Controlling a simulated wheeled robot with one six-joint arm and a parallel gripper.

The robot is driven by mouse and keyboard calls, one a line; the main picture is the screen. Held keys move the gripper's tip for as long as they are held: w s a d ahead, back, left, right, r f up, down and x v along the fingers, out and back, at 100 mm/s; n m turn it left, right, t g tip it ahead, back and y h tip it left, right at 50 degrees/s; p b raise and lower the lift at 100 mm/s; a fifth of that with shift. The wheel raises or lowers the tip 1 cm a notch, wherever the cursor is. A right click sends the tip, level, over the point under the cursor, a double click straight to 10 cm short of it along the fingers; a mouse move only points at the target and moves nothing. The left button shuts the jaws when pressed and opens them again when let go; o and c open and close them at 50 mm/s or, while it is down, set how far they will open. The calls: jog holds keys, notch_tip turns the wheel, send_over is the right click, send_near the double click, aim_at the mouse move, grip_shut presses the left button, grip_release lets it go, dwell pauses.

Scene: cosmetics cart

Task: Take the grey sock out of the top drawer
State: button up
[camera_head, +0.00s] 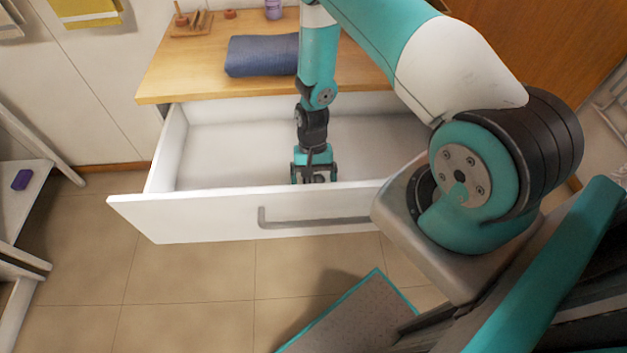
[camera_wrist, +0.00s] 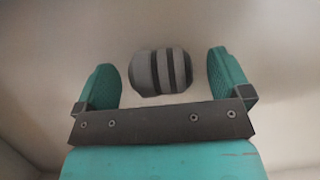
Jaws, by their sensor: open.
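The top drawer (camera_head: 230,214) is pulled open, with a white front and a grey bar handle. My gripper (camera_head: 313,178) is inside the drawer, pointing down just behind the front panel. In the wrist view the grey sock (camera_wrist: 160,72) is a small rolled bundle with dark stripes, lying on the pale drawer floor. My open gripper (camera_wrist: 163,82) has one teal finger on each side of the sock, with a gap at both sides. In the head view the gripper and the drawer front hide the sock.
A wooden top (camera_head: 190,78) above the drawer carries a folded blue cloth (camera_head: 262,56), a small wooden tray (camera_head: 190,27) and a purple bottle (camera_head: 273,9). The drawer's left part is empty. A white shelf with a purple item (camera_head: 21,180) stands at the far left.

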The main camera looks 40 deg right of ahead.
jog(key=c, duration=1)
